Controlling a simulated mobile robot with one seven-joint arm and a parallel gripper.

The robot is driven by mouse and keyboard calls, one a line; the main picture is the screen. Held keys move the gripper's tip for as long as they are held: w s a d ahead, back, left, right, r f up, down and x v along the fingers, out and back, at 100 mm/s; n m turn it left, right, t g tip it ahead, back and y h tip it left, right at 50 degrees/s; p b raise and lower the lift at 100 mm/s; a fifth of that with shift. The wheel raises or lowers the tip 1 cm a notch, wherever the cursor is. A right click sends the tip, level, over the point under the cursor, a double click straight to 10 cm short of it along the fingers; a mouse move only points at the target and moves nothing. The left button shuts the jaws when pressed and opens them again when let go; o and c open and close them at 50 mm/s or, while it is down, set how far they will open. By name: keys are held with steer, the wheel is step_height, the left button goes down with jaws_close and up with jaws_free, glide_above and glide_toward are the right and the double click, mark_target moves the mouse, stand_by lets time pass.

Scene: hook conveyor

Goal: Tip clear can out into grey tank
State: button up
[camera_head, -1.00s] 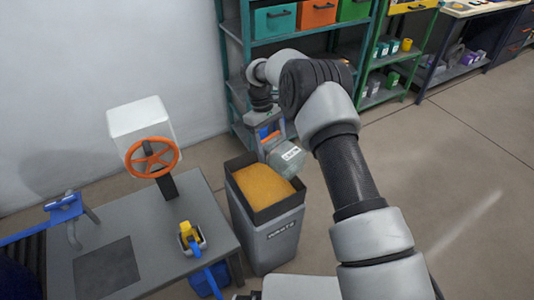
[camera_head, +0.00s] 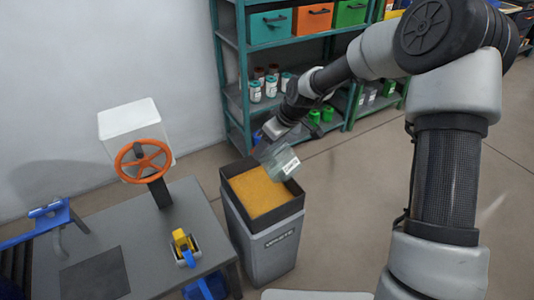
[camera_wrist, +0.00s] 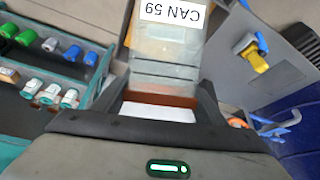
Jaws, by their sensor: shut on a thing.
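The clear can (camera_head: 277,158), a see-through box with a white label, is tilted above the right back part of the grey tank (camera_head: 268,252). In the wrist view the can (camera_wrist: 166,48) shows its label, "CAN 59", upside down. My gripper (camera_wrist: 163,98) is shut on the can at its near end. In the head view my gripper (camera_head: 266,141) is partly hidden and sits up and left of the can. The tank has a dark rim and a "WASTE" label, and orange-yellow material lies inside it. I cannot tell whether anything is in the can.
A grey workbench (camera_head: 185,203) with an orange handwheel (camera_head: 143,161) and a yellow-handled tool (camera_head: 182,247) stands left of the tank. A teal shelf (camera_head: 229,85) with bins and several jars stands behind. Floor to the right is open.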

steer(key=shift+s+d+r+t+y, duration=0.1)
steer(key=shift+d+r+t+y, duration=0.05)
steer(key=shift+r+t+y, duration=0.35)
steer(key=shift+s+d+r+t+y, duration=0.15)
steer(key=shift+r+t+y, duration=0.15)
steer(key=shift+y, duration=0.3)
steer(key=shift+r+t+y+b, duration=0.15)
steer(key=shift+t+y+b, duration=0.3)
steer(key=shift+b, duration=0.25)
steer(key=shift+r+t+y+b, duration=0.5)
steer(key=shift+t+y+b, duration=0.15)
steer(key=shift+y+b, duration=0.3)
step_height(320, 180, up, 3)
steer(key=t+y+b, duration=0.2)
steer(key=b, duration=0.3)
steer(key=shift+a+y, duration=0.1)
steer(key=shift+y, duration=0.2)
